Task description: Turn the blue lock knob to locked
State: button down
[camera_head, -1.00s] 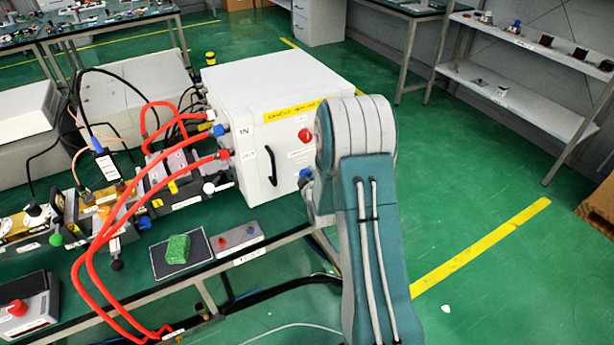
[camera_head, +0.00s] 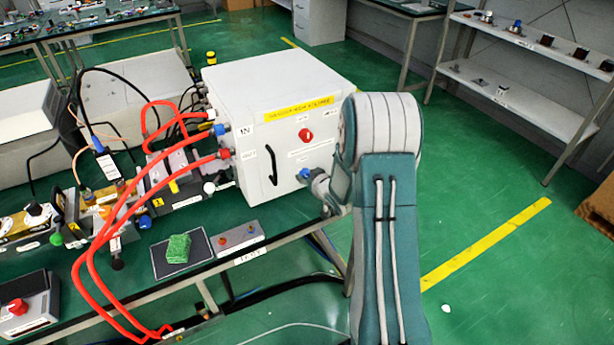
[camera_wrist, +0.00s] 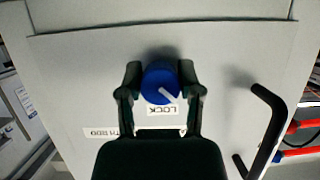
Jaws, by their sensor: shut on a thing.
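The blue lock knob (camera_wrist: 160,80) sits on the front face of the white box (camera_wrist: 230,50), with a "LOCK" label beside it. A white pointer line on it slants across its face. My gripper (camera_wrist: 160,84) has a dark finger on each side of the knob and is shut on it. In the head view the blue knob (camera_head: 304,174) shows low on the right of the box front, with my gripper (camera_head: 311,177) against it, partly hidden by my own wrist and arm.
A black handle (camera_head: 272,166) and a red knob (camera_head: 305,135) are on the box front. Red hoses (camera_head: 92,250) run at the left. A green sponge-like block (camera_head: 177,248) lies on a dark pad on the bench. Green floor is open at the right.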

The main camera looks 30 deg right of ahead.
jog(key=m+y, duration=0.2)
jog(key=m, duration=0.1)
jog(key=shift+r+y, duration=0.1)
jog(key=shift+y, duration=0.2)
jog(key=m+y, duration=0.1)
jog(key=m, duration=0.2)
jog(key=shift+w+t+y, duration=0.1)
jog(key=shift+t+y, duration=0.2)
jog(key=shift+r, duration=0.1)
jog(key=shift+c, duration=1.3)
grip_release()
jog(key=shift+d, duration=0.1)
jog(key=v, duration=1.2)
jog(key=shift+f, duration=0.3)
